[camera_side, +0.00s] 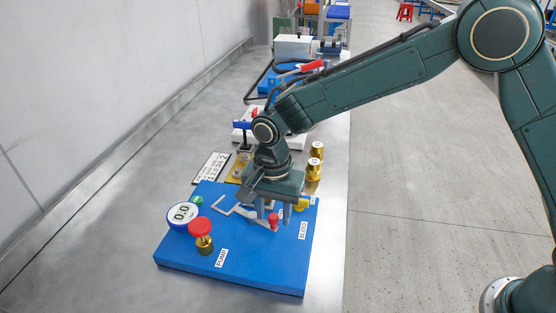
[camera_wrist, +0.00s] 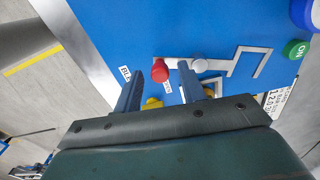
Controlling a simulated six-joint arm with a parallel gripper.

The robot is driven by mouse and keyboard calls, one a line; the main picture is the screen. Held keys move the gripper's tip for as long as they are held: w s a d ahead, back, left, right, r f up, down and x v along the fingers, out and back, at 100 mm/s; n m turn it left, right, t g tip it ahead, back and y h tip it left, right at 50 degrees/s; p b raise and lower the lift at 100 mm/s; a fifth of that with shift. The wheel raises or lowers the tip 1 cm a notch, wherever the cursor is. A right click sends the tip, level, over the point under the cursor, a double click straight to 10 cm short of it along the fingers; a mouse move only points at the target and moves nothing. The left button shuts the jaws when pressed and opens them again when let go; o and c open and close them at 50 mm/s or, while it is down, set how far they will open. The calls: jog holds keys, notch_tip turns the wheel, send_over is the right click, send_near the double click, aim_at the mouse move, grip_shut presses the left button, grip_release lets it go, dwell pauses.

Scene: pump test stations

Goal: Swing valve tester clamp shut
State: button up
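The blue test board (camera_side: 262,271) carries a flat grey metal arm (camera_side: 246,213) with an upright red knob (camera_side: 273,220), which looks like the clamp's handle. In the wrist view, the red knob (camera_wrist: 160,70) stands beside a pale round post (camera_wrist: 199,65) on the metal strip. My gripper (camera_side: 272,211) points down over the board at this knob. In the wrist view, its fingers (camera_wrist: 160,72) are apart, with the knob between their tips. I cannot tell whether either finger touches it. A yellow knob (camera_wrist: 152,103) shows between the fingers, lower down.
A gauge reading 0.0 (camera_side: 182,215), a red-topped brass pump knob (camera_side: 200,232) and a green ON button (camera_wrist: 296,49) stand on the board. Brass cylinders (camera_side: 314,168) stand behind it, near the table's right edge. A wall runs along the left.

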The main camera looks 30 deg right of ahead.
grip_shut()
jog(key=shift+a, duration=0.1)
jog(key=m, duration=0.1)
jog(key=a+m, duration=0.1)
jog(key=m, duration=0.1)
jog(key=shift+s+a, duration=0.2)
jog(key=shift+s, duration=0.05)
jog(key=a+m, duration=0.1)
jog(key=m, duration=0.1)
jog(key=a+m, duration=0.1)
jog(key=m, duration=0.1)
jog(key=shift+w+a+m, duration=0.1)
jog(key=shift+m, duration=0.3)
jog(key=m, duration=0.1)
jog(key=a+m, duration=0.1)
jog(key=m, duration=0.1)
jog(key=shift+w+a+m, duration=0.3)
jog(key=shift+w, duration=0.05)
jog(key=shift+w+a+m, duration=0.2)
jog(key=shift+a+m, duration=0.05)
jog(key=shift+m, duration=0.4)
jog(key=shift+w+a+m, duration=0.2)
jog(key=shift+a+m, duration=0.05)
jog(key=shift+m, duration=0.4)
